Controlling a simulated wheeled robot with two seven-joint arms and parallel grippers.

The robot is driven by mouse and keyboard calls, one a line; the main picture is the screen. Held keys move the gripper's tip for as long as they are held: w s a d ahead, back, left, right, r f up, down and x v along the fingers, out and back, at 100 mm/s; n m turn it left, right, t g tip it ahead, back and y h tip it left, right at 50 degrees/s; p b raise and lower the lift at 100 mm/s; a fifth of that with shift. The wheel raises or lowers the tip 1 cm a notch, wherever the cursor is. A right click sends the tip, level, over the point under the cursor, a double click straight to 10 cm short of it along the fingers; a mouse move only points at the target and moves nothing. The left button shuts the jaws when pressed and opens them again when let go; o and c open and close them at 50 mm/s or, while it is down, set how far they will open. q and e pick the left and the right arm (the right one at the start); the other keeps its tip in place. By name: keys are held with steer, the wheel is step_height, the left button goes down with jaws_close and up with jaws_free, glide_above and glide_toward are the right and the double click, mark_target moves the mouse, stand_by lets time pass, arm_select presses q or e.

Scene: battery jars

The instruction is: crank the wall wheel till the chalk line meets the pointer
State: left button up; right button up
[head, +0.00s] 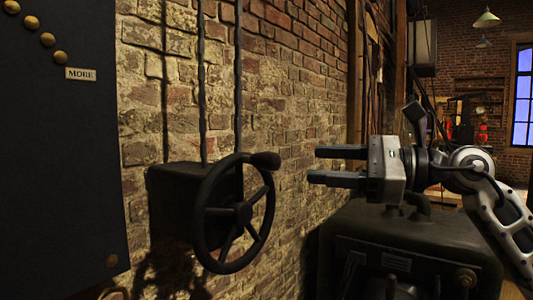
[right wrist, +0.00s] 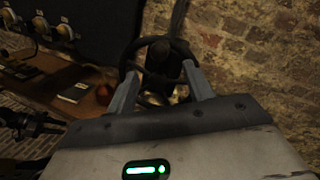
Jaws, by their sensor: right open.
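The wall wheel (head: 243,212) is a dark spoked handwheel on a dark box (head: 170,205) fixed to the brick wall. Its crank knob (head: 265,160) sticks out at the upper right of the rim. My right gripper (head: 316,166) is open and empty, to the right of the knob and apart from it, with its fingers pointing left. In the right wrist view the wheel (right wrist: 158,62) shows between and beyond the open fingers. I cannot make out a chalk line or a pointer.
A dark panel (head: 55,160) with brass studs and a "MORE" label (head: 80,74) stands at the left. Two rods (head: 202,90) run up the wall from the box. A dark machine (head: 400,245) stands below my right arm. The wrist view shows a wooden shelf (right wrist: 35,80).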

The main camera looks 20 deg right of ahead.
mark_target(267, 160)
steer(key=p+x, duration=0.2)
steer(key=x, duration=0.8)
steer(key=shift+w+a, duration=0.2)
jaws_close()
